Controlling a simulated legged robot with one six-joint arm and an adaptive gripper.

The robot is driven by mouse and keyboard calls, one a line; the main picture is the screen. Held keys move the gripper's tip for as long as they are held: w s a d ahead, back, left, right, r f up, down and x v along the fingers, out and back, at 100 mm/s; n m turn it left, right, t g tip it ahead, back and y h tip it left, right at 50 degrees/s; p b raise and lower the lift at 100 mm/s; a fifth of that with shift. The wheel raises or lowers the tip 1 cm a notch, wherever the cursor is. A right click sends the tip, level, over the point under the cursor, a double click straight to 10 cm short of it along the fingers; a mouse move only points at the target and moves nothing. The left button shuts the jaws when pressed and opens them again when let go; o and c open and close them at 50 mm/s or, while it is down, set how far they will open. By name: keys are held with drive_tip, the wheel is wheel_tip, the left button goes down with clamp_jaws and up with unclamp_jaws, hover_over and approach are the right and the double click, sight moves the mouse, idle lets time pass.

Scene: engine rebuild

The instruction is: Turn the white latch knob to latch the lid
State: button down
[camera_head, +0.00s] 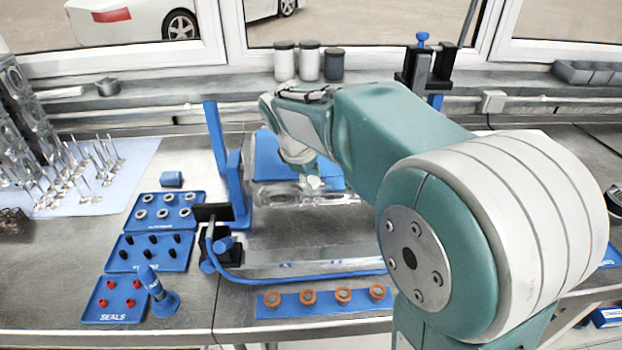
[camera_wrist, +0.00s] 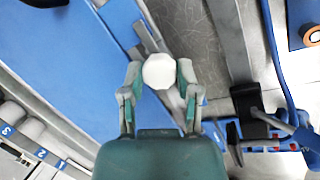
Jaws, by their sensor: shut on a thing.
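The white latch knob (camera_wrist: 159,71) is a faceted white piece between the fingertips of my gripper (camera_wrist: 158,80) in the wrist view. Both fingers touch its sides, so the gripper is shut on it. A large flat blue panel (camera_wrist: 60,70), which looks like the lid, lies to the left of the knob. In the head view my arm reaches in from the right, and the wrist hides most of the fingers and knob. Blue panel parts (camera_head: 268,152) show beside and behind the wrist. I cannot tell the knob's turned angle.
A blue upright post (camera_head: 215,145) stands left of the wrist. Blue trays with rings (camera_head: 165,212), black parts (camera_head: 150,252) and red seals (camera_head: 116,300) lie at left. A blue strip with orange rings (camera_head: 325,302) lies in front. Jars (camera_head: 308,62) stand on the sill.

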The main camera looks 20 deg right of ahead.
idle(0.3)
drive_tip(key=shift+c, duration=1.7)
unclamp_jaws()
drive_tip(key=v, duration=1.2)
drive_tip(key=shift+w+a, duration=0.1)
drive_tip(key=shift+w, duration=0.05)
